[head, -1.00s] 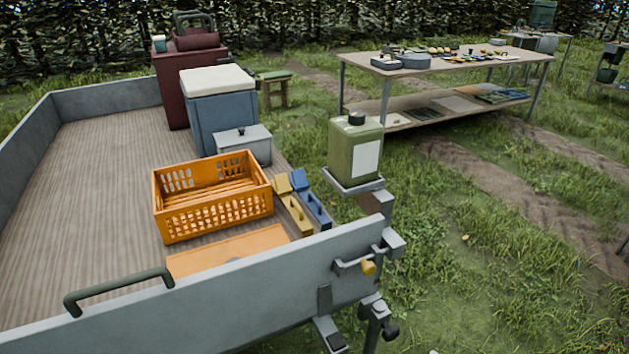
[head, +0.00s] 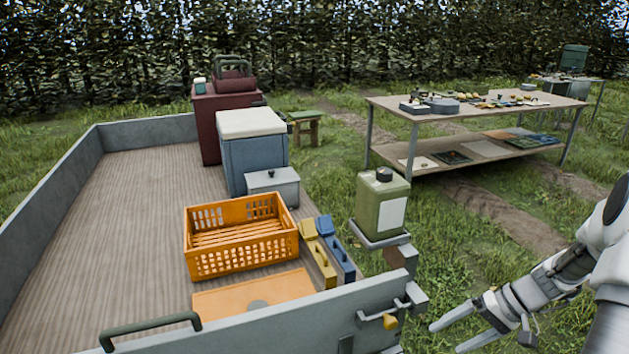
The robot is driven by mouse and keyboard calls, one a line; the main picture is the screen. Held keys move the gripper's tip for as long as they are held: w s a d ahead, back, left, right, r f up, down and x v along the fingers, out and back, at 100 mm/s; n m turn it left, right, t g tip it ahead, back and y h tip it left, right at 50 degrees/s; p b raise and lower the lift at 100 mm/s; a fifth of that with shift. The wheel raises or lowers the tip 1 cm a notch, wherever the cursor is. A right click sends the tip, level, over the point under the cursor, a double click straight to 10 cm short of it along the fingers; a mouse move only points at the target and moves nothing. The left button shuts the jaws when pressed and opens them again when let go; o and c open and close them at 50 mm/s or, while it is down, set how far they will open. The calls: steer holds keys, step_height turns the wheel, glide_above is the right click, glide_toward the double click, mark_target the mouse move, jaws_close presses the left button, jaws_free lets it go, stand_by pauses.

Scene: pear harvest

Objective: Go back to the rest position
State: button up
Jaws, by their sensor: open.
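My gripper (head: 443,338) shows at the lower right in the head view, at the end of my white and grey arm. Its two fingers are spread apart and point left, with nothing between them. It hangs over the grass, to the right of the trailer's corner and apart from it in the picture. The lower finger is partly cut off by the bottom edge of the view.
The trailer wall (head: 290,331) is close to my gripper's left. An orange crate (head: 243,262) stands on the trailer bed. A green canister (head: 383,208) sits on a corner bracket. A long table (head: 390,103) stands behind on the grass.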

steer(key=s+a+r+n+h+p, duration=0.15)
steer(key=a+r, duration=0.25)
steer(key=r, duration=0.4)
steer(key=s+a+r+t+h+p, duration=0.1)
steer(key=s+a+r+h, duration=0.2)
steer(key=r, duration=0.4)
steer(key=s+a+r+n+h+p, duration=0.1)
steer(key=a+r+h, duration=0.25)
steer(key=r, duration=0.45)
steer(key=s+a+r+t, duration=0.1)
steer(key=s+a+r, duration=0.1)
steer(key=s, duration=0.3)
steer(key=s+a+r+t+p, duration=0.1)
steer(key=s+a+r+t, duration=0.1)
steer(key=s+a+r, duration=0.1)
steer(key=shift+s+a+r, duration=0.3)
steer(key=shift+s+r, duration=0.4)
steer(key=shift+s, duration=0.2)
